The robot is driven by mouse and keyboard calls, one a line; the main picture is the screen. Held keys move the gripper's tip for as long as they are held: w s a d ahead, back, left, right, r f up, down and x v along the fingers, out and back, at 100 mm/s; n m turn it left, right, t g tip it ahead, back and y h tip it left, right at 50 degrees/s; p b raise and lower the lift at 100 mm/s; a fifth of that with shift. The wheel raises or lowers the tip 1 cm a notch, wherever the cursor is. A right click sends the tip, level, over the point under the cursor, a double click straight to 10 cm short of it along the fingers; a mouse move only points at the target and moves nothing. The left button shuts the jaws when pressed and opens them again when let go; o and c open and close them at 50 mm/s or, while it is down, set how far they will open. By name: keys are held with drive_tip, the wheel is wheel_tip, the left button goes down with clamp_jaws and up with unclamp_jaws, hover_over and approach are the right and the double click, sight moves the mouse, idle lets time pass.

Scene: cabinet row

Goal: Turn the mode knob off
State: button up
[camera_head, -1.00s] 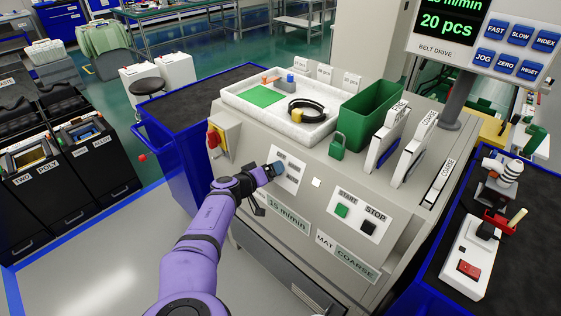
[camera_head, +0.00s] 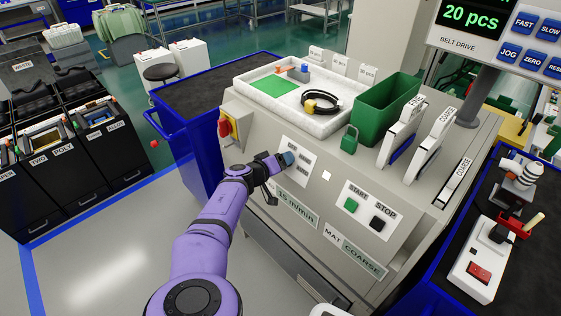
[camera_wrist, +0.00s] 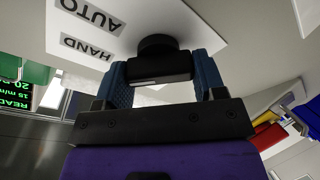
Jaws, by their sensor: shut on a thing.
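The mode knob (camera_wrist: 158,62) is black and sits on a white plate (camera_wrist: 140,25) with AUTO and HAND labels in the wrist view. A light line shows on the knob's edge. My gripper (camera_wrist: 164,78) has its two blue fingers on either side of the knob, shut on it. In the head view, my gripper (camera_head: 287,159) is at the plate (camera_head: 302,170) on the sloped machine front and hides the knob. I cannot read a third label near the knob.
START (camera_head: 351,205) and STOP (camera_head: 377,223) buttons are right of the plate. A red switch on yellow (camera_head: 226,128) is on the left side. A white tray (camera_head: 268,105), a green bin (camera_head: 386,102) and a green padlock (camera_head: 349,140) are above.

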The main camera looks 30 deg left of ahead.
drive_tip(key=n, duration=0.4)
drive_tip(key=shift+n+y, duration=0.3)
drive_tip(key=shift+n, duration=0.1)
drive_tip(key=shift+s+a+n+g, duration=0.1)
drive_tip(key=shift+n+g, duration=0.3)
drive_tip(key=shift+n, duration=1.5)
drive_tip(key=shift+f, duration=0.1)
drive_tip(key=o, duration=0.9)
